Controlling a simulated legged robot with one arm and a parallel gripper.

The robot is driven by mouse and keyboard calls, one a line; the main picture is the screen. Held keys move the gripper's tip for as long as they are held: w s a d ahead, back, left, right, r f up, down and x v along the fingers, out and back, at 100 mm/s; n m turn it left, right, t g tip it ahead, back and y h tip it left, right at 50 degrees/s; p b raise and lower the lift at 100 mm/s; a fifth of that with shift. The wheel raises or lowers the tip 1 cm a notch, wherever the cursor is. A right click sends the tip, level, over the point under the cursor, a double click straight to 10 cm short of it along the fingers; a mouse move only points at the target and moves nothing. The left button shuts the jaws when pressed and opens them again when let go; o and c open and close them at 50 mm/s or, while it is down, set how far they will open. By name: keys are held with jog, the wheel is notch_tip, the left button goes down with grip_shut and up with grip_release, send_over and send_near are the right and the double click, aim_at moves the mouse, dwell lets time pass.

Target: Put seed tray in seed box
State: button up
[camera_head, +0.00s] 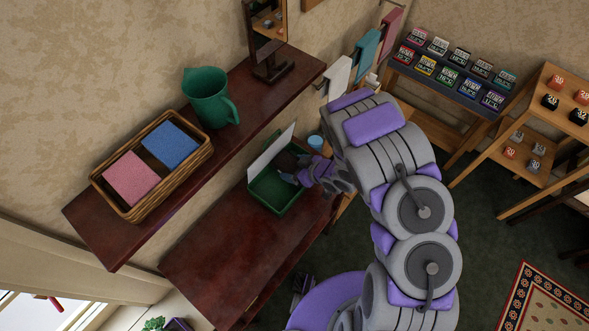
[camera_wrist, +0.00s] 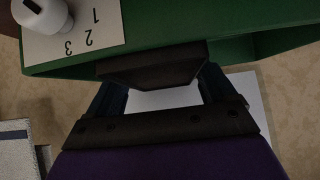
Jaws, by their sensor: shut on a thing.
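The seed box is an open green box (camera_head: 268,199) on the lower dark wooden table. Its green wall (camera_wrist: 220,22) fills the top of the wrist view. The seed tray, a dark blackish piece (camera_head: 288,160), shows at the box's back right part. In the wrist view the dark seed tray (camera_wrist: 152,66) sits between my fingers, against the green wall in the picture. My gripper (camera_head: 298,178) is shut on it, and the gripper also shows in the wrist view (camera_wrist: 157,88). I cannot tell whether the tray touches the box floor; my gripper partly hides it.
A white panel (camera_head: 268,152) stands behind the box. The upper shelf holds a wicker basket (camera_head: 128,210) and green jug (camera_head: 208,98). The lower table's front left (camera_head: 215,262) is clear.

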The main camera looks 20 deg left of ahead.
jog(key=shift+a+r+h, duration=0.1)
jog(key=shift+a+h, duration=0.15)
jog(key=shift+h, duration=0.25)
jog(key=shift+f+b, duration=0.3)
jog(key=shift+f, duration=0.6)
jog(key=shift+d, duration=0.1)
jog(key=shift+f, duration=0.6)
jog(key=o, duration=1.1)
jog(key=shift+r, duration=0.5)
jog(key=p+v, duration=0.2)
jog(key=v, duration=1)
jog(key=shift+w+r, duration=0.2)
